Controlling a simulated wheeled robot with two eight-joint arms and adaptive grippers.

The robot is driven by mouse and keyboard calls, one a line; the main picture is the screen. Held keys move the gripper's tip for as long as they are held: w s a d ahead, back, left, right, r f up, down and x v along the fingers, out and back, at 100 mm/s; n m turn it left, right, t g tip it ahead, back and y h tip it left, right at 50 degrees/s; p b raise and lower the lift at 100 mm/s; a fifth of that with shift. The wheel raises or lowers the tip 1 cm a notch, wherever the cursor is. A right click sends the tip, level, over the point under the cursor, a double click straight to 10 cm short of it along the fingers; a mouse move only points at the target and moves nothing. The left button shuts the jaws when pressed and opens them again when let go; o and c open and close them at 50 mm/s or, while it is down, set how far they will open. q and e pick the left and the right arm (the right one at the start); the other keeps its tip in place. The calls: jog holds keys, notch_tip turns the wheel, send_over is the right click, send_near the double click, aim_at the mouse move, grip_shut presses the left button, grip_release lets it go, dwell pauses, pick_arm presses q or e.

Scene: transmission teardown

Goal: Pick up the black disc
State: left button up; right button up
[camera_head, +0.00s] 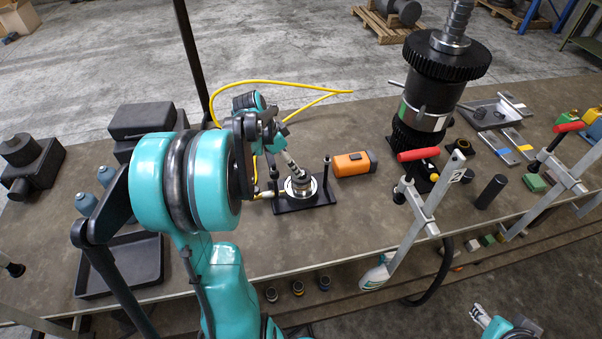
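I cannot tell for sure which thing is the black disc. A round metal and dark part (301,185) sits on a small black fixture plate (318,200) in the middle of the table. A large black toothed disc (447,55) sits high on the upright shaft assembly at right. My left gripper (290,158) is above the round part, and its fingers point down at it. My own arm hides part of it, and whether its fingers touch anything is unclear. My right gripper (480,316) shows only in part at the bottom right edge, apart from these things.
An orange block-shaped tool (355,163) lies right of the fixture, with a yellow hose (285,84) behind. Red-handled clamps (424,215) stand along the front edge. A dark empty tray (122,266) and black boxes (143,118) are at left. A metal tray (494,112) is at right.

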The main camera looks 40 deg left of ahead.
pick_arm(q)
jog(key=x, duration=0.4)
jog(key=b+x, duration=0.1)
jog(key=x, duration=0.2)
jog(key=shift+s+d, duration=0.15)
jog(key=shift+d, duration=0.15)
jog(key=shift+r, duration=0.1)
jog(key=shift+c, duration=0.3)
jog(key=c, duration=1.3)
